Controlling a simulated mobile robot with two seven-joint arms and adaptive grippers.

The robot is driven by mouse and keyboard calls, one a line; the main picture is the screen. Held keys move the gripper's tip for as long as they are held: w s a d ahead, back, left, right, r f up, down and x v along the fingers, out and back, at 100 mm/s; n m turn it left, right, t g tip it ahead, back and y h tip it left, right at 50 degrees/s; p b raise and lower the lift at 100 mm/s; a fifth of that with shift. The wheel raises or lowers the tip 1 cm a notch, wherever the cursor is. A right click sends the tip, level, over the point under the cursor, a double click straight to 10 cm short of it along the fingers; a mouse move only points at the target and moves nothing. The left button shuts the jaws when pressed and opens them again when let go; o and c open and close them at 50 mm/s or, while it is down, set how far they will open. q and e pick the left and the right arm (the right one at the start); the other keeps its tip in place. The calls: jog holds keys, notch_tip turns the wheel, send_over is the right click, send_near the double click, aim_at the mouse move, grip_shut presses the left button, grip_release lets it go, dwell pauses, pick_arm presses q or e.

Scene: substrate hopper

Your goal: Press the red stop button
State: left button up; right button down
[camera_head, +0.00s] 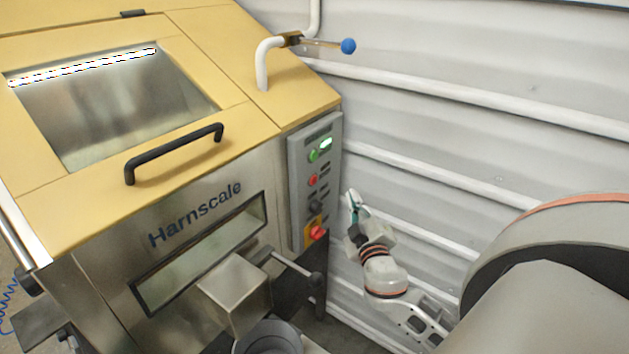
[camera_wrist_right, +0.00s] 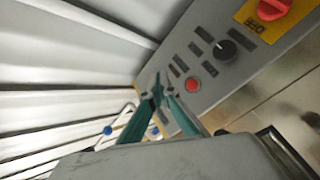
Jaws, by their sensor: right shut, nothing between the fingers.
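The red stop button (camera_head: 313,180) is a small round button on the grey control panel (camera_head: 296,190) at the machine's right front corner. In the right wrist view the red button (camera_wrist_right: 194,84) shows unobstructed, just right of the fingertips. My right gripper (camera_head: 354,197) has teal fingers and is right of the panel, lower than the button in the picture. In the wrist view its fingers (camera_wrist_right: 160,88) come together at the tips with nothing between them. I see no contact with the button. My left gripper is not in view.
The panel also has a green button (camera_head: 313,155), a black knob (camera_head: 316,207) and a red rotary switch (camera_head: 317,233) on a yellow plate. A blue-ended lever (camera_head: 348,46) sticks out above. A ribbed white wall (camera_head: 450,140) stands behind my right arm.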

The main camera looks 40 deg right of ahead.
aim_at(314, 180)
jog(key=shift+w, duration=0.15)
jog(key=w+a, duration=0.2)
jog(key=w, duration=0.6)
jog(key=shift+a, duration=0.2)
jog(key=shift+w, duration=0.25)
dwell(1.1)
jog(key=shift+w+a, duration=0.15)
jog(key=shift+w, duration=0.1)
jog(key=shift+w+a+b, duration=0.1)
jog(key=shift+w+b, duration=0.2)
jog(key=shift+w, duration=0.1)
dwell(0.8)
jog(key=shift+s, duration=0.2)
jog(key=shift+s+d, duration=0.2)
jog(key=shift+s, duration=0.4)
